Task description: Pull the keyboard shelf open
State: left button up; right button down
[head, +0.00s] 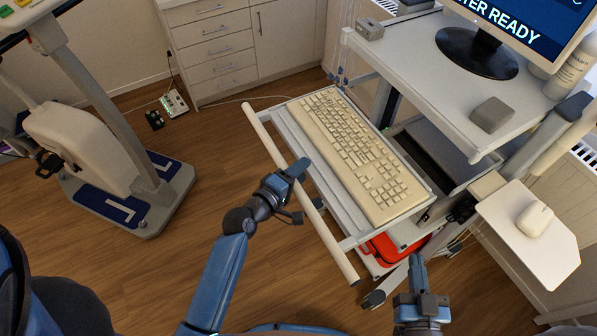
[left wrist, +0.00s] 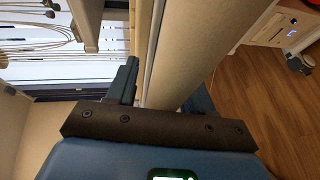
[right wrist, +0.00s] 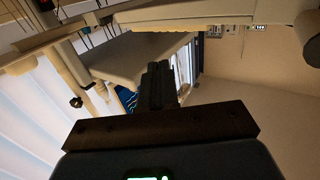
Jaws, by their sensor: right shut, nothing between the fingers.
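The keyboard shelf (head: 293,135) is a pale tray on the cart, standing out from under the worktop with a beige keyboard (head: 360,155) on it. A round beige handle bar (head: 266,140) runs along its front; it also shows in the left wrist view (left wrist: 205,50). My left gripper (head: 294,191) is at the bar's middle. Its fingers (left wrist: 160,90) are apart, one on each side of the bar; whether they touch it is unclear. My right gripper (head: 418,275) is shut and empty, below the shelf's near right corner; its fingers (right wrist: 158,85) are together in the right wrist view.
The worktop (head: 415,65) holds a monitor (head: 535,25), a grey block (head: 492,114) and a bottle (head: 568,70). A side plate (head: 525,255) with a mouse (head: 535,218) juts out at right. A red case (head: 380,250) lies below the shelf. Floor at left front is free.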

pick_arm(q)
jog(key=shift+a, duration=0.1)
jog(key=b+v, duration=0.3)
jog(key=v, duration=0.7)
jog(key=shift+s+a, duration=0.15)
jog(key=shift+s, duration=0.2)
jog(key=shift+r, duration=0.1)
